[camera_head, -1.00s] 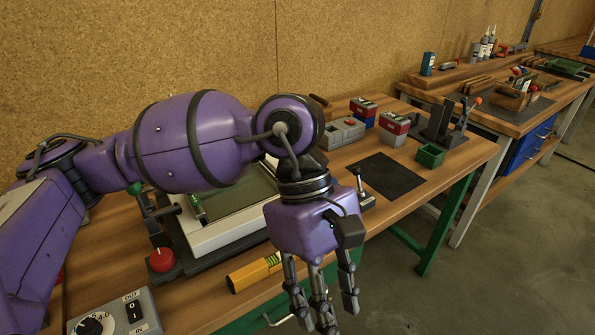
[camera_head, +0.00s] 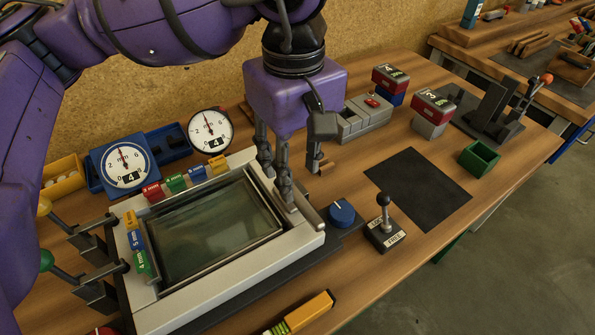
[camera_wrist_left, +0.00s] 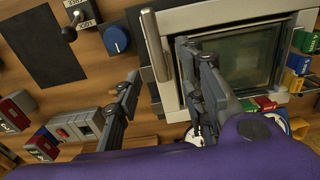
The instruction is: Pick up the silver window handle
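The silver window handle (camera_head: 307,213) is a slim bar along the right side of the light grey window frame (camera_head: 225,279); my fingers hide its far part. It also shows in the left wrist view as a silver bar (camera_wrist_left: 154,45). My left gripper (camera_head: 297,180) points down over the frame's right side, fingers spread. In the left wrist view the left gripper (camera_wrist_left: 158,62) has its fingers apart, with the handle appearing between them. I cannot tell whether a finger touches it. My right gripper is in neither view.
A blue knob (camera_head: 342,212) and a black lever (camera_head: 384,222) stand just right of the frame. Dial gauges (camera_head: 125,168) and coloured blocks line its far side. A yellow tool (camera_head: 303,313) lies in front. A dark mat (camera_head: 418,188) is clear.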

